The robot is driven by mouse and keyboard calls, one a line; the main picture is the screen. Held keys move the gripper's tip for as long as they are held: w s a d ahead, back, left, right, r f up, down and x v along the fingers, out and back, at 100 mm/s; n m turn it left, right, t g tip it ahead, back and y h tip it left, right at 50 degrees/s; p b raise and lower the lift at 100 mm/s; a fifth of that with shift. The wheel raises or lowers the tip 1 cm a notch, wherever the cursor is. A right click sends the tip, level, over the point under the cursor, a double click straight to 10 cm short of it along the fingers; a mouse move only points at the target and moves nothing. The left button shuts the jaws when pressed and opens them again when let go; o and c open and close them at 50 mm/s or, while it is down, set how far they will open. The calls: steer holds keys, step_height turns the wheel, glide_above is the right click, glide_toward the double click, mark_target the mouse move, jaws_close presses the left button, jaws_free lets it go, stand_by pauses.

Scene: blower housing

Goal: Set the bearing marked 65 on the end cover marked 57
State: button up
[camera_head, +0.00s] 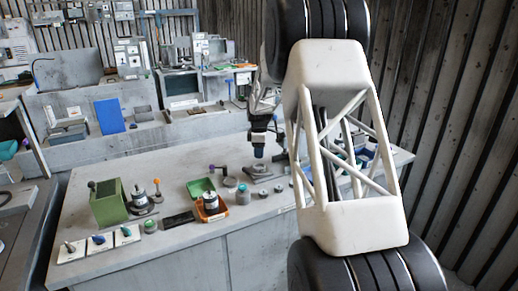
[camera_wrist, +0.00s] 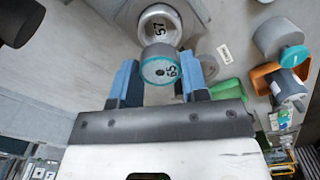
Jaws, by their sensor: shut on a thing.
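The bearing marked 65 (camera_wrist: 158,72) is a grey round part with a teal rim, held between the blue fingers of my gripper (camera_wrist: 160,82) in the wrist view. The end cover marked 57 (camera_wrist: 147,14) is a pale metal ring-shaped part just beyond the bearing, which overlaps its near edge in that view. I cannot tell whether the two touch. In the head view my gripper (camera_head: 258,150) points down above a grey flanged part on the bench. The bearing is too small there to make out clearly.
The bench (camera_head: 180,262) also holds a green box (camera_head: 109,204), an orange tray (camera_head: 222,214) with a metal part in it, a green tray (camera_head: 200,187) and a dark flat plate (camera_head: 178,219). Several small round parts stand right of the tray.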

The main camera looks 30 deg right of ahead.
steer(key=shift+f, duration=1.65)
steer(key=shift+f, duration=0.85)
stand_by(1.5)
steer(key=o, duration=1.5)
steer(key=shift+r, duration=3.75)
